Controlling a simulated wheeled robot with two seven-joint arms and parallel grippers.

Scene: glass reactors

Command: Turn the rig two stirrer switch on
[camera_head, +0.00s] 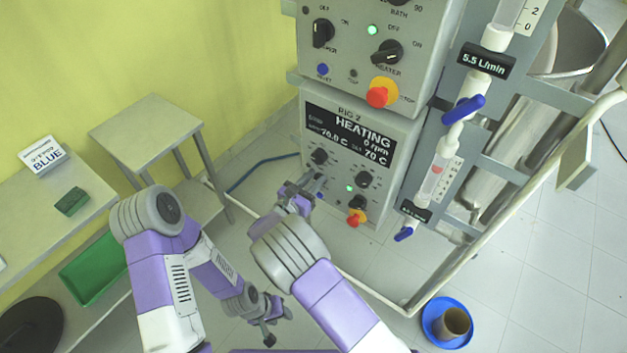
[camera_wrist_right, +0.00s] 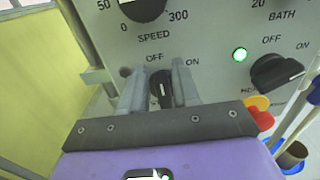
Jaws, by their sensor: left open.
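The rig two panel (camera_head: 334,137) is the lower grey box, with a display reading HEATING and 0 rpm. Its stirrer switch (camera_wrist_right: 161,90) is a dark knob below the speed knob (camera_wrist_right: 143,8) in the right wrist view, its pointer up towards OFF. My right gripper (camera_wrist_right: 159,88) has one finger on each side of this knob, very close to it; whether they press on it I cannot tell. In the head view my right gripper (camera_head: 302,188) is at the panel's lower left and hides the switch. My left gripper (camera_head: 279,320) hangs low, open and empty, away from the panel.
The heater switch (camera_wrist_right: 276,71), a green lamp (camera_wrist_right: 240,55) and a red stop button (camera_head: 355,217) on yellow are to the right. Another rig panel (camera_head: 361,50) is above. A small table (camera_head: 146,130) stands left; a blue dish (camera_head: 436,318) lies on the floor right.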

